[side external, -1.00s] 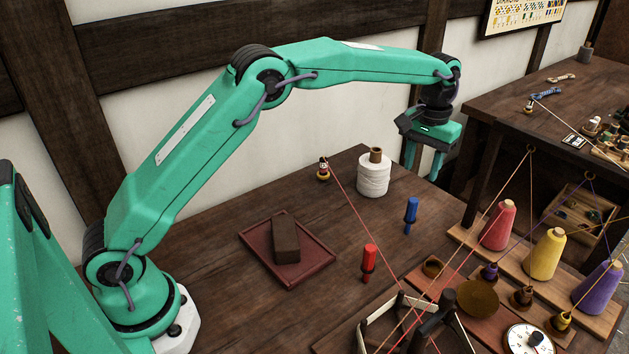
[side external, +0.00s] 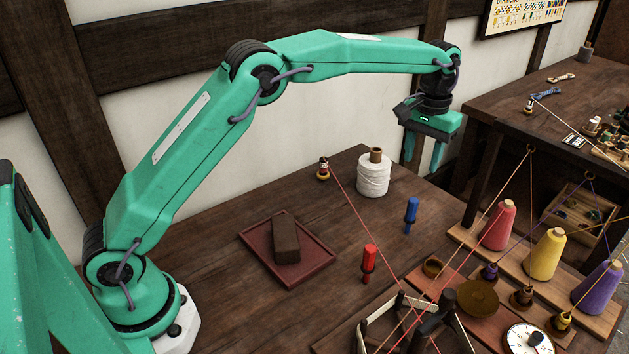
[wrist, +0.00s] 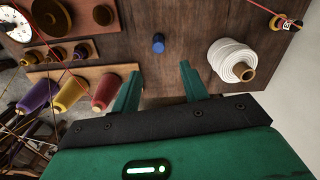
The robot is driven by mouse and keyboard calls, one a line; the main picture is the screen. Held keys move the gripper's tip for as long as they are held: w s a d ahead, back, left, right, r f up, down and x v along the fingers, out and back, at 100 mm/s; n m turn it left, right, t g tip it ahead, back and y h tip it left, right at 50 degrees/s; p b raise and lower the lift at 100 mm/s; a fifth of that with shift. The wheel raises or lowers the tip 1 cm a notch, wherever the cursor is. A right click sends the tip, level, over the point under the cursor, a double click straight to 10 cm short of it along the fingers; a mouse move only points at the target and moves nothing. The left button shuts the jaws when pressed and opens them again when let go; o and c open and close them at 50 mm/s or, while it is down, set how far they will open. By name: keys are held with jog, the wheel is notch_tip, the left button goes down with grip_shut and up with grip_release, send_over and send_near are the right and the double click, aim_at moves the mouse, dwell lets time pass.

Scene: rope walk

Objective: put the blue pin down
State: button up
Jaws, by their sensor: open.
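The blue pin (side external: 411,215) stands upright on the brown wooden table, between the white spool and the rack of cones. In the wrist view its round blue top (wrist: 158,43) shows beyond the fingertips, roughly centred between them. My gripper (side external: 423,164) is open and empty, raised well above the table and apart from the pin. In the wrist view its two green fingers (wrist: 158,72) are spread with nothing between them.
A white twine spool (side external: 373,176) stands left of the pin. A red pin (side external: 368,263) stands nearer the camera. Red, yellow and purple cones (side external: 546,254) stand on a rack at right. Taut threads cross the area. A dark red tray (side external: 262,247) holds a brown block.

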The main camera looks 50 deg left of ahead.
jog(key=s+a+r+m+t, duration=0.1)
jog(key=s+a+r+t, duration=0.1)
jog(key=s+a+r, duration=0.5)
jog(key=s+r+t, duration=0.1)
jog(key=s+r, duration=0.3)
jog(key=s, duration=0.6)
jog(key=s+a+f+t, duration=0.1)
jog(key=s+a+f, duration=0.1)
jog(key=s, duration=0.7)
jog(key=s+a+f+t, duration=0.1)
jog(key=s+f, duration=0.3)
jog(key=s, duration=0.5)
jog(key=shift+s+a+m+t, duration=0.3)
jog(key=shift+a+m+t, duration=0.1)
jog(key=shift+a, duration=0.15)
